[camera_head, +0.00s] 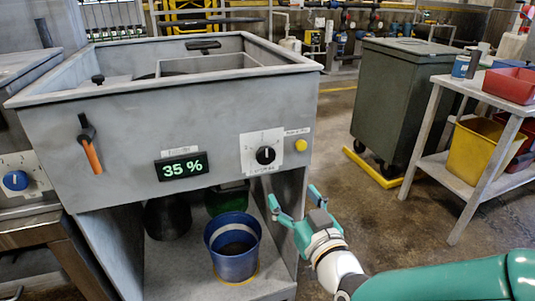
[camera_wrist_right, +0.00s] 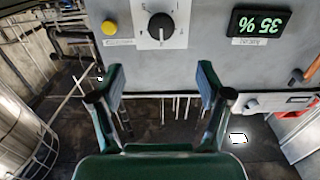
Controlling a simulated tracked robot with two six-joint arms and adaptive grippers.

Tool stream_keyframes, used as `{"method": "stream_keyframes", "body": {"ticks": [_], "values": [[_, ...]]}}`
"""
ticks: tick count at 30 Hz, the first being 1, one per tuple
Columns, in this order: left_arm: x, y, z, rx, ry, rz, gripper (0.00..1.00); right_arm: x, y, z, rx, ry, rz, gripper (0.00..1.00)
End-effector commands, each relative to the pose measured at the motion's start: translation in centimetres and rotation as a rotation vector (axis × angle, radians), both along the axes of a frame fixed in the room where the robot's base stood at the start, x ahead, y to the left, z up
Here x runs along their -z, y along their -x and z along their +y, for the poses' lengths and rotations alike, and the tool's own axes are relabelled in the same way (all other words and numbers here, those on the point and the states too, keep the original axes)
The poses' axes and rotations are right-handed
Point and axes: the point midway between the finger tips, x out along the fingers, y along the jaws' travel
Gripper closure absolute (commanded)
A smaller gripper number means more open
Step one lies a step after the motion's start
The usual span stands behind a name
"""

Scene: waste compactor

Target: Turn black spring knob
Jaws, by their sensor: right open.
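The black knob (camera_head: 265,155) sits on a white dial plate on the front panel of the grey compactor (camera_head: 100,155), between the 35 % display (camera_head: 181,167) and a yellow button (camera_head: 300,145). In the right wrist view the black knob (camera_wrist_right: 161,26) is at the top, beyond the fingers and upside down. My right gripper (camera_head: 292,203) is open and empty, below and to the right of the knob, apart from the panel. Its two green fingers also show in the right wrist view (camera_wrist_right: 160,85), with the knob in line with the gap between them. My left gripper is not in view.
A lever with an orange handle (camera_head: 91,155) is on the panel's left. A blue bucket (camera_head: 232,255) stands on the shelf under the compactor. A grey wheeled bin (camera_head: 395,100) and a table (camera_head: 460,185) with coloured bins stand at right. Floor between is clear.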

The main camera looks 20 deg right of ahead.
Motion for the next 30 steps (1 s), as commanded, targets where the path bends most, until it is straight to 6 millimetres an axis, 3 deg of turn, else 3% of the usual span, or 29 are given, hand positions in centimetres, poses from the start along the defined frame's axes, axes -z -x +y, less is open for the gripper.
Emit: {"method": "stream_keyframes", "body": {"ticks": [1,3,8,12,24,30], "values": [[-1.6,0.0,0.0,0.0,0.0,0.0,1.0,-0.6,-0.4,0.0,0.0,0.002,0.007,0.23],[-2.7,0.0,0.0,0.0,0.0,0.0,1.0,-0.6,-0.8,0.1,-0.002,0.001,0.008,0.23],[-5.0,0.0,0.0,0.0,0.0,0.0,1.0,-0.4,-1.7,0.2,-0.009,-0.01,0.006,0.23],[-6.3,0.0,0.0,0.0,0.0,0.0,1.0,-0.3,-4.1,0.2,-0.007,-0.009,0.005,0.23],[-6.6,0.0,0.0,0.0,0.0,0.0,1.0,0.1,-12.4,0.4,-0.007,-0.01,-0.001,0.23],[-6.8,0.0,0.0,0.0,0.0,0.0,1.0,0.1,-14.7,0.5,-0.007,-0.01,-0.001,0.23]]}}
